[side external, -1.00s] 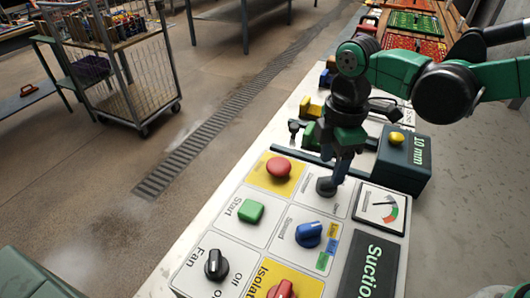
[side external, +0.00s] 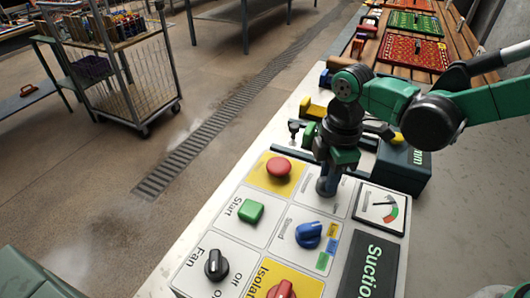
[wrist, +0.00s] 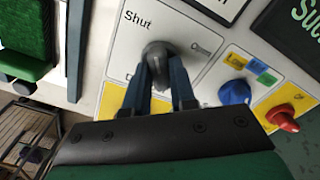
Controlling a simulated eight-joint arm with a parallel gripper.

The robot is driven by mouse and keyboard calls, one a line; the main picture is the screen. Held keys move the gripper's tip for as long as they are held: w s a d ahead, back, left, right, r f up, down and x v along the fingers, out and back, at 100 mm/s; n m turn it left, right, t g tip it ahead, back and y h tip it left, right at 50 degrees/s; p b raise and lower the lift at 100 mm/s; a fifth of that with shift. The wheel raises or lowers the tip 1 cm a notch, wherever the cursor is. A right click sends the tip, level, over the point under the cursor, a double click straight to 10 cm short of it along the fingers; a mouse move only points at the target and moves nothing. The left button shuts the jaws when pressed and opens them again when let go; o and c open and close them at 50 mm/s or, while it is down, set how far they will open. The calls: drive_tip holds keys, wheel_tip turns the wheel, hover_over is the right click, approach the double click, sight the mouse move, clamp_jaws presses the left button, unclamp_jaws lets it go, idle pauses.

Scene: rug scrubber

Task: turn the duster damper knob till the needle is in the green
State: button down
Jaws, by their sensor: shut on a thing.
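The damper knob (wrist: 158,50) is a grey knob on a white panel square marked "Shut", seen in the wrist view. My gripper (wrist: 161,66) has its two fingers on either side of the knob and is shut on it. In the side view my gripper (side external: 327,188) points down onto the panel and hides most of the knob. The gauge (side external: 380,208) is just right of it, with a white face and a red and green arc at its lower right. Its dark needle lies across the upper face, seemingly above the green; it is too small to read exactly.
Close by are a blue speed knob (side external: 309,234), a red button (side external: 279,167), a green start button (side external: 250,211), a black fan knob (side external: 216,264) and a red isolator knob (side external: 282,289). A dark green box (side external: 405,172) stands behind the gauge.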

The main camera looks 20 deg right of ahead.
drive_tip(key=shift+m, duration=2.8)
drive_tip(key=c, duration=0.7)
unclamp_jaws()
drive_tip(key=shift+r, duration=2.85)
